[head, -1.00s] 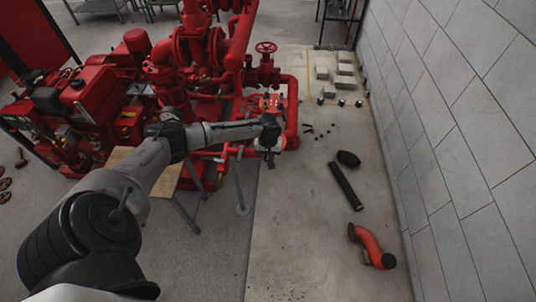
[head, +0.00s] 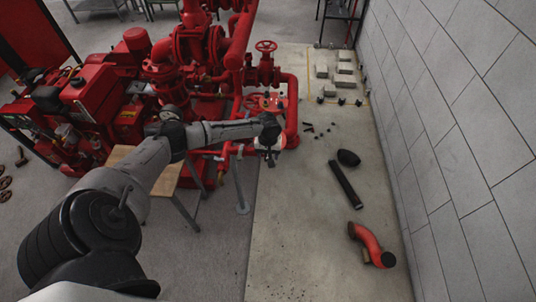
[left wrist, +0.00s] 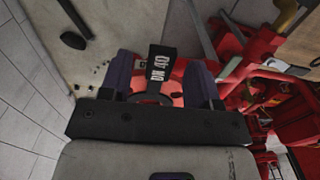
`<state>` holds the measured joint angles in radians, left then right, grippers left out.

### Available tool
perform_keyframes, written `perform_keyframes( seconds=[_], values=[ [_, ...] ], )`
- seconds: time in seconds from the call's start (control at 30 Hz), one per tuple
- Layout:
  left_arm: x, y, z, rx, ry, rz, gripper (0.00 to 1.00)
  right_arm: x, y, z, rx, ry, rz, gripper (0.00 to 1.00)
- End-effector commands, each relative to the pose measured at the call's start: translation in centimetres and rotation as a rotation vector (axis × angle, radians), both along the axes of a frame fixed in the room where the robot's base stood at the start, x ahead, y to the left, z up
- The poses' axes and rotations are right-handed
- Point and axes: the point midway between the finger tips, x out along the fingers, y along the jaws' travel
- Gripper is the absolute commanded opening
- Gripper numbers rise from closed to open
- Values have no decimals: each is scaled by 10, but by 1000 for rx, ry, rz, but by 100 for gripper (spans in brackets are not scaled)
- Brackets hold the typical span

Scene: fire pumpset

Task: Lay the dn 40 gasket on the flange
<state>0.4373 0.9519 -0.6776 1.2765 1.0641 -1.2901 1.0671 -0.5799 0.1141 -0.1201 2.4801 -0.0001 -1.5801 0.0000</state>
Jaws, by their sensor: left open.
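In the left wrist view the dn 40 gasket (left wrist: 161,66) shows as a black tab with white "DN 40" lettering. Its dark ring is partly hidden by my gripper body. My left gripper (left wrist: 160,88) is open, with one finger on each side of the gasket. A red round surface, apparently the flange (left wrist: 178,78), shows behind the gasket. I cannot tell whether they touch. In the head view my left gripper (head: 268,152) points down beside the red pipework, and the gasket and flange cannot be made out there. My right gripper is not in view.
The red pumpset (head: 110,95) and its pipes stand at the left and behind my gripper. A wooden-topped stand (head: 160,172) is beneath my left arm. A black pipe (head: 345,184) and a red elbow (head: 368,243) lie on the floor to the right, before the grey wall (head: 460,130).

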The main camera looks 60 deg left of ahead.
Motion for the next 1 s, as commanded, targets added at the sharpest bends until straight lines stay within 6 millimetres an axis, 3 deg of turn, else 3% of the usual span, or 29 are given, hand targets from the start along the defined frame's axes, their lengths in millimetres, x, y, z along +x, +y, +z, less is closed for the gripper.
perform_keyframes(
  seconds=[0.6, 1.0],
  values=[
    [0, 0, 109, 0, -3, 0, 56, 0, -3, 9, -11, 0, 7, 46],
    [0, 0, 134, 0, -1, 0, 56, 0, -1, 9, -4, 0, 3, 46]
  ],
)
